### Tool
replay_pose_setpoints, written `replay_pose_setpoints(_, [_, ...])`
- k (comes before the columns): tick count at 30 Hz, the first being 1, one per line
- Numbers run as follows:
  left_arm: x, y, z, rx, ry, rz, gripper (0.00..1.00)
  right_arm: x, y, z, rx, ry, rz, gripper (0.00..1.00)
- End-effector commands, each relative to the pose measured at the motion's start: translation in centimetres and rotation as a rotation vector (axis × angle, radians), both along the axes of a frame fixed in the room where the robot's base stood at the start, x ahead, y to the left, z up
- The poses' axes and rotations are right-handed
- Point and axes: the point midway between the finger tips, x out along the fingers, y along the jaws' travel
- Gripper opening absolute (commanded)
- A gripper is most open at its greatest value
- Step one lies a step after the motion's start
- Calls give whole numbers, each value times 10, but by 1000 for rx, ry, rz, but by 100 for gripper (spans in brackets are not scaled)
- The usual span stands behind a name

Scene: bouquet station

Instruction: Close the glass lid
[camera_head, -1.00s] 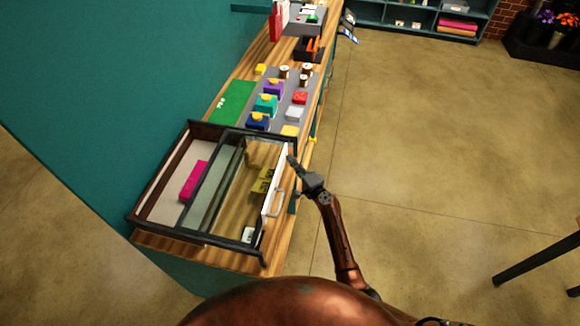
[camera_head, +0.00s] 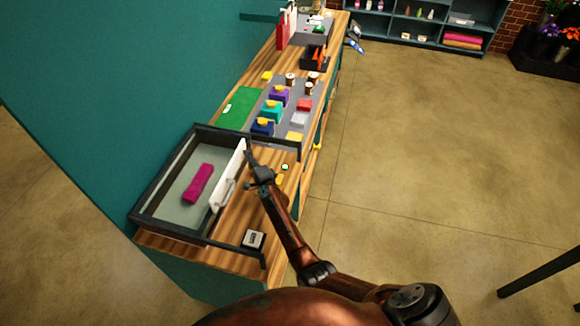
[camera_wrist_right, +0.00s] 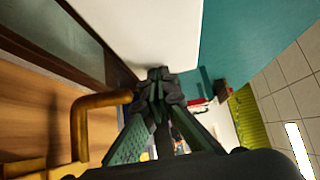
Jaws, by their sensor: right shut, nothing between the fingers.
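The glass lid (camera_head: 173,200) is a greenish pane lying between the dark rails of a frame on the bench. Its upright white front panel (camera_head: 228,176) carries a handle (camera_head: 224,194). The pane spans most of the frame's left part, over a magenta bundle (camera_head: 198,184). My right gripper (camera_head: 248,150) is shut and empty, with its tips at the far end of the white panel. In the right wrist view the closed fingertips (camera_wrist_right: 158,75) are against or very close to the white panel (camera_wrist_right: 145,30); contact is not certain. My left gripper is not in view.
The dark frame's rails (camera_head: 225,244) extend right past the panel over bare wood. A small box (camera_head: 253,239) stands near the near rail. Beyond lie a green mat (camera_head: 240,108) and a grey mat with several coloured blocks. A teal wall (camera_head: 110,90) borders the left.

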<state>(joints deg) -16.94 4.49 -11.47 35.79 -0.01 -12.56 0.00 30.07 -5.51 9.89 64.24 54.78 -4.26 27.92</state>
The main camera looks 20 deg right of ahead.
Motion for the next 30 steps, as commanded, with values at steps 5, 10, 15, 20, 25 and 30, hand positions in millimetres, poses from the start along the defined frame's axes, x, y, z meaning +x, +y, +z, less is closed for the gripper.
replay_pose_setpoints(5, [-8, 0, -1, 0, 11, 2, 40, 2, 2, 2, 0, -2, 1, 0])
replay_pose_setpoints(10, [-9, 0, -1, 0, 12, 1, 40, 2, 4, 3, 0, -3, 4, 0])
replay_pose_setpoints(15, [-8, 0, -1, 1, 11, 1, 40, 2, 5, 3, 0, -3, 7, 0])
replay_pose_setpoints(20, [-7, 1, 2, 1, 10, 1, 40, -5, -6, 3, 0, -3, 7, 0])
replay_pose_setpoints(25, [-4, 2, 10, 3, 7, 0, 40, -24, -25, 1, 1, 2, 10, 0])
replay_pose_setpoints(30, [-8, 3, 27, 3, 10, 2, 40, -61, -29, 4, 0, 0, 8, 0])
